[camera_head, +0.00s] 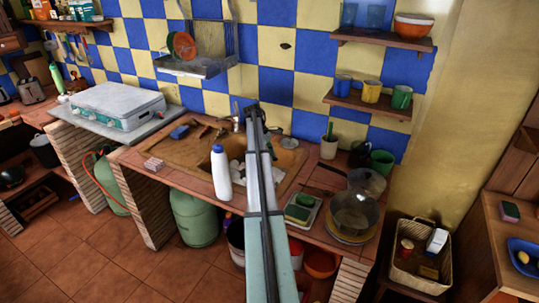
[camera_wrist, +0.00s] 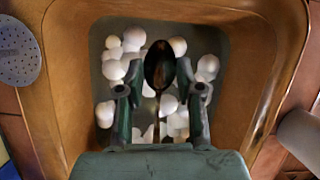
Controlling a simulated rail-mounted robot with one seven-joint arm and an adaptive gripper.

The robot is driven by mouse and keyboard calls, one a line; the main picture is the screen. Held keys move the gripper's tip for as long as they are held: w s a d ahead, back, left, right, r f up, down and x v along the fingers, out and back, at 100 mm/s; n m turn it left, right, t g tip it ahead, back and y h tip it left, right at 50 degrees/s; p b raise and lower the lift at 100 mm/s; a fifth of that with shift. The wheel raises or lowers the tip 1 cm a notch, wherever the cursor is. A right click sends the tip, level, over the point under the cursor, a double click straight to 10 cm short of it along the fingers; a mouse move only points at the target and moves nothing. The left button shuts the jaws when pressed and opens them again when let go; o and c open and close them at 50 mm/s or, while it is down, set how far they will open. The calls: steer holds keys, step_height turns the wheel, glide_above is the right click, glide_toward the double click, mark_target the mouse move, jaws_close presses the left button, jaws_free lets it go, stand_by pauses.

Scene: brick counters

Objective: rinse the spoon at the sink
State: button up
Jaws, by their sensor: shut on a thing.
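In the wrist view my gripper (camera_wrist: 160,98) is shut on a dark metal spoon (camera_wrist: 160,66), its bowl pointing away from the palm and its thin handle running back between the fingers. The spoon is over the basin of the brown sink (camera_wrist: 75,95), which holds several white rounded lumps (camera_wrist: 130,65), perhaps foam. I cannot tell whether the spoon touches them. In the head view the sink (camera_head: 180,151) is partly hidden behind my arm, and I cannot make out the spoon. The tap (camera_head: 238,117) stands at the sink's back edge; no running water is visible.
A white bottle (camera_head: 221,173) stands at the sink's front edge. A perforated grey disc (camera_head: 289,143) lies right of the basin. A tray with a green sponge (camera_head: 298,212) and a lidded glass pot (camera_head: 353,215) crowd the right counter. A dish rack (camera_head: 197,67) hangs above.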

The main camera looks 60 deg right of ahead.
steer(key=shift+f+b, duration=4.7)
steer(key=shift+f, duration=5)
steer(key=shift+a, duration=0.1)
